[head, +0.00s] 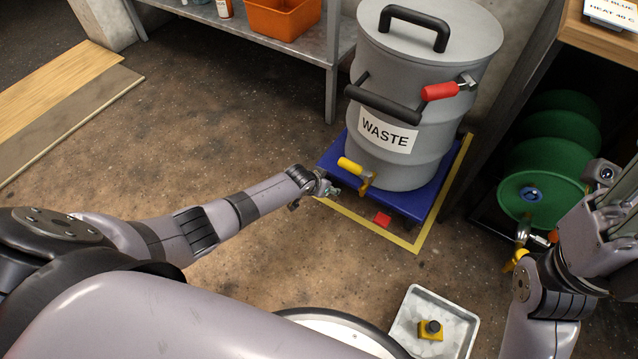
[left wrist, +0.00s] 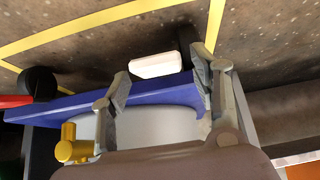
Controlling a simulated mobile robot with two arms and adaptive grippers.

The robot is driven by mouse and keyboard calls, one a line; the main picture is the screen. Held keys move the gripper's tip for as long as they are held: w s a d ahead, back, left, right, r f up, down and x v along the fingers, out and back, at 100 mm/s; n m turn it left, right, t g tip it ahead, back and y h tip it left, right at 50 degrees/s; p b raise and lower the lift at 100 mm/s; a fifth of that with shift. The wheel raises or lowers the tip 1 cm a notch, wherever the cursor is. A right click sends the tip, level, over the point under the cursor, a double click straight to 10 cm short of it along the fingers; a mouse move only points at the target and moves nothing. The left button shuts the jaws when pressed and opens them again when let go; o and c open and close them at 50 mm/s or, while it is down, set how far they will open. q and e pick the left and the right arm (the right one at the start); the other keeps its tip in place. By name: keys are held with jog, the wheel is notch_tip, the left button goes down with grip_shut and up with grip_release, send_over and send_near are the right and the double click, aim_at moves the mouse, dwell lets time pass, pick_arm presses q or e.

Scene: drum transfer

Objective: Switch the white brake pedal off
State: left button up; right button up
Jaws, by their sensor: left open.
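The white brake pedal (left wrist: 157,65) sticks out from the edge of the blue dolly (left wrist: 165,103) in the left wrist view. My left gripper (head: 327,187) is open at the dolly's left corner. In the left wrist view its two fingers (left wrist: 162,85) stand apart to either side of the pedal, which lies just ahead of them; I cannot tell whether they touch it. In the head view the pedal does not show clearly near this gripper. My right gripper (head: 612,225) is at the right edge, partly cut off; its jaws are unclear.
The grey WASTE drum (head: 415,100) stands on the dolly, with a yellow-handled valve (head: 352,166) close to my left gripper. A red pedal (head: 383,218) is at the dolly's front. Yellow floor tape (head: 430,228) borders it. A tray (head: 455,312) lies nearer. Open floor is left.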

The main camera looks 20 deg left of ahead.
pick_arm(q)
jog(key=v, duration=1.1)
jog(key=shift+r, duration=0.2)
jog(key=shift+s, duration=0.1)
